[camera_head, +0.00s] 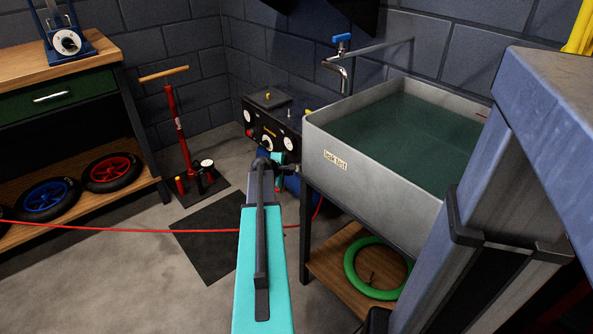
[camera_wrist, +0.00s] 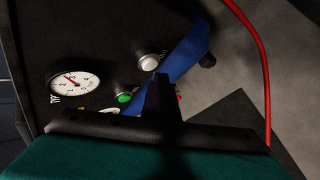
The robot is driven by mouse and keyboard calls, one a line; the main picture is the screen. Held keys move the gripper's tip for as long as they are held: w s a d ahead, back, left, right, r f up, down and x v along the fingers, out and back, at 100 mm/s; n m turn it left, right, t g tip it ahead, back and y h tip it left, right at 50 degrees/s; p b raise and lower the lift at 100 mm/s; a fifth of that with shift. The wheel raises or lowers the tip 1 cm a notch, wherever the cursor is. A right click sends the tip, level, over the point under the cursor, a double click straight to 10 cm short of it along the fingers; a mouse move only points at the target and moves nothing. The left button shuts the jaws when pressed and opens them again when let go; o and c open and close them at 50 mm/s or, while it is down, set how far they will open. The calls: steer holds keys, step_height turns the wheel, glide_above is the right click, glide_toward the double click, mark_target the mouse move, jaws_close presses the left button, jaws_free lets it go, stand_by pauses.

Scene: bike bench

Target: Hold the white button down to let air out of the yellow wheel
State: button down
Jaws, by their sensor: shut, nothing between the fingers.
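The white button (camera_wrist: 149,62) is a round white cap in a metal collar on the dark panel (camera_wrist: 105,40) in the wrist view. A green button (camera_wrist: 124,97) sits below and left of it. My gripper (camera_wrist: 163,77) is shut and empty, its dark tip just below and right of the white button in the picture. I cannot tell whether it touches it. In the head view my gripper (camera_head: 277,158) is at the front of the dark control box (camera_head: 272,108), covering part of it. The yellow wheel is not identifiable in either view.
A white gauge (camera_wrist: 75,84) is on the panel's left. A red hose (camera_wrist: 262,70) hangs at the right. The grey leak-test tank (camera_head: 375,165) stands close right of my arm. A red floor pump (camera_head: 185,150) and a shelf (camera_head: 135,190) with blue and red wheels are left.

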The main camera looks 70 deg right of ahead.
steer(key=shift+s+d+p, duration=0.4)
steer(key=shift+d+p, duration=0.15)
steer(key=shift+d, duration=0.15)
stand_by(2.1)
steer(key=shift+a, duration=0.1)
stand_by(2.0)
steer(key=shift+w+a, duration=0.45)
steer(key=shift+a, duration=0.2)
steer(key=w+a, duration=0.1)
steer(key=a, duration=0.1)
steer(key=w+a, duration=0.1)
steer(key=a, duration=0.1)
steer(key=shift+w+a+b, duration=0.1)
steer(key=shift+w+b, duration=0.2)
steer(key=shift+w, duration=0.05)
stand_by(0.5)
steer(key=shift+w, duration=0.15)
